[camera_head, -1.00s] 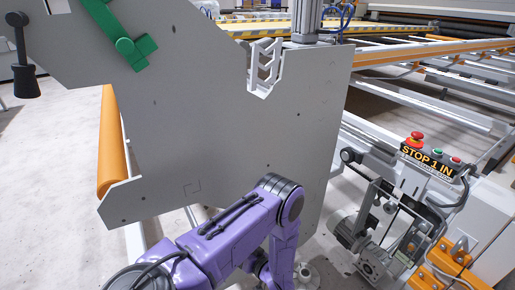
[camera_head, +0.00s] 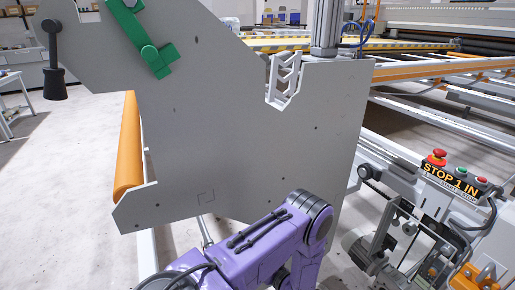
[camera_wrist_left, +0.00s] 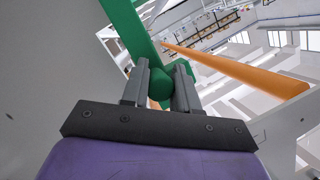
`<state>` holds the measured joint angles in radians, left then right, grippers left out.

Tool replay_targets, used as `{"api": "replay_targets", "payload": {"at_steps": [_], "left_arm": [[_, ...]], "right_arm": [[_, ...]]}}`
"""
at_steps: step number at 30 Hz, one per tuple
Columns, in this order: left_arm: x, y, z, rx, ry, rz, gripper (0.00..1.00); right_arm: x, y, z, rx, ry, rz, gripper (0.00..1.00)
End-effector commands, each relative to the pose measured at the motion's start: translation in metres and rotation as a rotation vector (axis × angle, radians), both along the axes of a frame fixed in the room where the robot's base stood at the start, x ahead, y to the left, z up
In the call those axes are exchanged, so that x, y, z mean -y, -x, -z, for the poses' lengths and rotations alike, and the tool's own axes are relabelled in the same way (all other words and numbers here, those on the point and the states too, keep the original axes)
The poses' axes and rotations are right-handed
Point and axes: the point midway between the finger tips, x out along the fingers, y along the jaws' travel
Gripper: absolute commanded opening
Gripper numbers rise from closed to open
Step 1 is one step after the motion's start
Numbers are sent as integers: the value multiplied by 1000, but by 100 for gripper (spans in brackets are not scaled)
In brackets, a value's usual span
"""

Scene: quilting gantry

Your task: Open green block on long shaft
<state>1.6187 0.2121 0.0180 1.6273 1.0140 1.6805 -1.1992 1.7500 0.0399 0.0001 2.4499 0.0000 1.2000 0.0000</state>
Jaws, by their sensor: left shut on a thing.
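In the head view a green block (camera_head: 141,38) sits at the upper left of a large grey plate, slanting down to the right, and no gripper shows at it there. In the left wrist view a green bar (camera_wrist_left: 127,25) runs up to the upper left, with a rounded green knob (camera_wrist_left: 160,86) at its lower end. My left gripper (camera_wrist_left: 160,80) is shut on this knob, one grey finger on each side. I cannot tell whether both views show the same green block. My left gripper's jaws do not show in the head view. My right gripper is in neither view.
The grey plate (camera_head: 235,140) fills the middle of the head view. An orange roller (camera_head: 128,145) shows behind its left edge. A black-handled lever (camera_head: 54,75) hangs at upper left. A stop-button box (camera_head: 452,180) and machinery stand at right. Open floor lies at left.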

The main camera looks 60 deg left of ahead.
Motion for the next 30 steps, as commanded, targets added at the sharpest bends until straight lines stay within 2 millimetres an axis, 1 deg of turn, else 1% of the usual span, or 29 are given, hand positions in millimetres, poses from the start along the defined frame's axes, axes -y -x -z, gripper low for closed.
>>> {"api": "replay_targets", "payload": {"at_steps": [1,2,3,4,11,14,17,21,24,27,30], "left_arm": [[-2,-4,-4,13,-8,3,0],[-2,-4,-4,13,-8,3,39],[-2,-4,-3,12,-7,3,52],[-2,-4,-3,11,-7,3,53],[-2,-1,-2,7,-4,0,53],[5,-3,-3,6,-2,1,53],[23,-6,-7,8,-2,3,53],[56,-12,-14,8,-3,5,53],[77,-15,-18,8,-3,4,53],[92,-18,-21,8,-5,2,53],[99,-19,-22,8,-4,1,53]], "right_arm": [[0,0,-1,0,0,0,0],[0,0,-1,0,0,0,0],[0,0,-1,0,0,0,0],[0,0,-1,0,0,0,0],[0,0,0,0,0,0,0],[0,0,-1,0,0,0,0],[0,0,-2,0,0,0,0],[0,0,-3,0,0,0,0],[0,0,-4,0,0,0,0],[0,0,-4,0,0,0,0],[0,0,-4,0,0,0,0]]}}
